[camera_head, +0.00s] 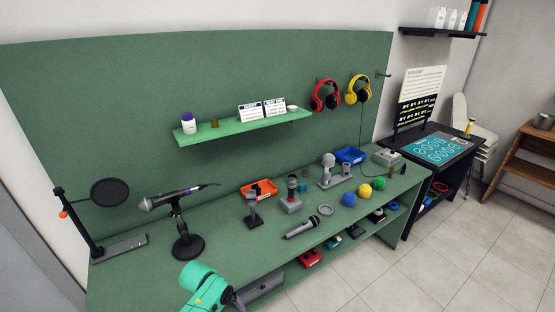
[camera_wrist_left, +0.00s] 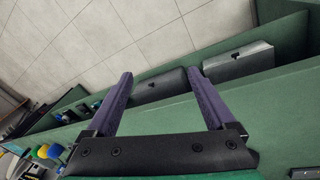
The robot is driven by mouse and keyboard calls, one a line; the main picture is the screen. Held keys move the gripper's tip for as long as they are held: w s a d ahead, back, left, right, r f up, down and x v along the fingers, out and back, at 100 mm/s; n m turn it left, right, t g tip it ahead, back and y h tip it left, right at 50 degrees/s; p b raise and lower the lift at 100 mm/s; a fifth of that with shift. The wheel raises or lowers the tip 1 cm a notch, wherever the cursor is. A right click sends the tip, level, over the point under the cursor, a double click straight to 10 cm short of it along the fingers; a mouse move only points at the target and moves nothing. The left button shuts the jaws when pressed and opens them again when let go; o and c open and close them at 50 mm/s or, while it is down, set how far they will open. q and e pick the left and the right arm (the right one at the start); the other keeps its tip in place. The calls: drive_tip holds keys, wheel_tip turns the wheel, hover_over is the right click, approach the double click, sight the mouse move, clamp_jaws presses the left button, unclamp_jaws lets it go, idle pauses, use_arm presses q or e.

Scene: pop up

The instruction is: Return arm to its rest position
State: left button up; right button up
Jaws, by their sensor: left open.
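My left arm's teal wrist shows at the bottom of the head view, over the front edge of the green workbench (camera_head: 140,270). My left gripper (camera_head: 238,300) points down there and is partly cut off by the frame. In the left wrist view the left gripper (camera_wrist_left: 160,73) has its two purple fingers spread wide with nothing between them. The fingers hang by the bench's front edge, near dark cases (camera_wrist_left: 238,62) on the shelf below. My right gripper is not in view.
A microphone on a stand (camera_head: 184,222) and a pop filter (camera_head: 110,192) stand at left. A loose microphone (camera_head: 301,228), an orange bin (camera_head: 259,190) and coloured balls (camera_head: 364,190) lie further right. Tiled floor (camera_head: 420,280) is clear in front.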

use_arm(q)
drive_tip(key=s+a+f+b, duration=0.1)
drive_tip(key=s+a+f, duration=0.1)
drive_tip(key=s+f, duration=0.35)
drive_tip(key=s+a+f+y+b, duration=0.1)
drive_tip(key=s+a+f, duration=0.15)
drive_tip(key=f, duration=0.55)
drive_tip(key=s+a+f+b, duration=0.1)
drive_tip(key=s+a+f, duration=0.2)
drive_tip(key=f, duration=0.4)
drive_tip(key=s+a+f+m+b, duration=0.1)
drive_tip(key=s+f, duration=0.3)
drive_tip(key=s, duration=0.4)
drive_tip(key=s+a+f+m+b, duration=0.1)
drive_tip(key=s+f, duration=0.3)
drive_tip(key=s, duration=0.4)
drive_tip(key=s+a+f+m+y+b, duration=0.1)
drive_tip(key=s+f+m, duration=0.1)
drive_tip(key=s+f, duration=0.3)
drive_tip(key=s, duration=0.3)
drive_tip(key=shift+a, duration=0.4)
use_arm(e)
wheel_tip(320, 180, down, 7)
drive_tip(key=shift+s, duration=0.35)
